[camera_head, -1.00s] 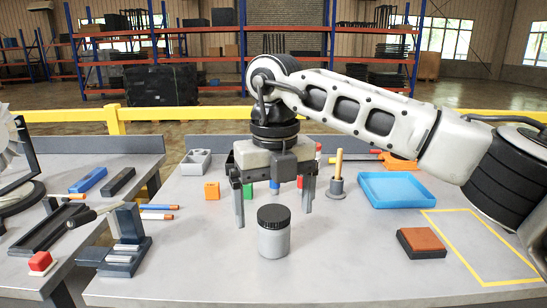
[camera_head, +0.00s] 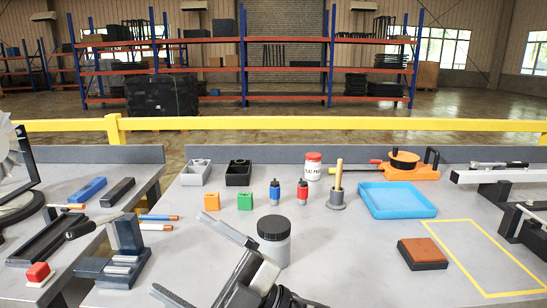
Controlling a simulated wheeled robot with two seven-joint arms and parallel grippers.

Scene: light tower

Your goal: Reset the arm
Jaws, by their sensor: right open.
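My right gripper (camera_head: 190,253) is low at the bottom of the head view. Its two fingers are spread wide and empty, pointing to the upper left. A grey jar with a black lid (camera_head: 274,240) stands upright on the table just right of its upper finger. The gripper overlaps the lower left edge of the jar in the picture; I cannot tell whether they touch. Most of my right arm is out of the picture. My left gripper is not in view.
On the table (camera_head: 340,270) stand orange (camera_head: 211,201) and green (camera_head: 245,200) blocks, two small bottles, a white red-lidded jar (camera_head: 313,166), a grey holder with a wooden stick (camera_head: 337,195), a blue tray (camera_head: 396,200) and a brown-topped block (camera_head: 422,253).

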